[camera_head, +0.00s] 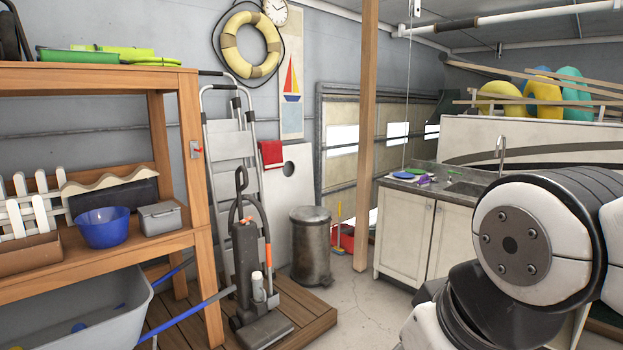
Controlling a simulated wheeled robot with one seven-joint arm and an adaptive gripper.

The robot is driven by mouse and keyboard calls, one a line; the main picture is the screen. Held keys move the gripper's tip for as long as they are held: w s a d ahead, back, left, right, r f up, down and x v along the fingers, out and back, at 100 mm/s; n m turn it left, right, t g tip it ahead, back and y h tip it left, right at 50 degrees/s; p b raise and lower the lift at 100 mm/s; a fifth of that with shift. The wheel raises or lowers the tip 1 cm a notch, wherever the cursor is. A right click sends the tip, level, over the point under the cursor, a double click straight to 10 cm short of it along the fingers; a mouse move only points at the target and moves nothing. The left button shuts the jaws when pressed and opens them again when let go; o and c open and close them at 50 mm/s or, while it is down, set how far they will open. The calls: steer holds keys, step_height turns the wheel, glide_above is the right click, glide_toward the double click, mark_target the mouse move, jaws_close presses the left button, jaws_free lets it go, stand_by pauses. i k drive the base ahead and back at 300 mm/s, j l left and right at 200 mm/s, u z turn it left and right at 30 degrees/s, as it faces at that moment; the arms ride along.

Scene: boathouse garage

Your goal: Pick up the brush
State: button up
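I cannot clearly make out a brush in the head view. Small coloured items lie on the counter (455,197) by the sink: a blue round piece (403,175), a green piece (415,170) and a purple piece (425,180). They are too small to tell whether one is a brush. A thin yellow upright piece (339,228) stands by a red box (346,238) on the floor behind the bin. My white and black arm links fill the lower right and hide part of the counter front. My gripper is out of view.
A wooden shelf (190,150) at left holds a blue bowl (103,227) and a grey box (160,217). A wooden post (366,130) rises mid-view. Concrete floor (370,310) is clear before the cabinet.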

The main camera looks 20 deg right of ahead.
mark_target(422, 183)
steer(key=z, duration=1)
steer(key=i+z, duration=0.1)
steer(key=i, duration=1.05)
steer(key=i+z, duration=0.15)
steer(key=i, duration=0.4)
steer(key=i+j+z, duration=0.1)
steer(key=i, duration=0.5)
steer(key=i+j, duration=0.1)
steer(key=i, duration=0.45)
steer(key=i+j+z, duration=0.15)
steer(key=i, duration=0.4)
steer(key=i+j+z, duration=0.1)
steer(key=i, duration=0.5)
steer(key=i+j+u, duration=0.9)
steer(key=i+u, duration=0.25)
steer(key=i, duration=0.3)
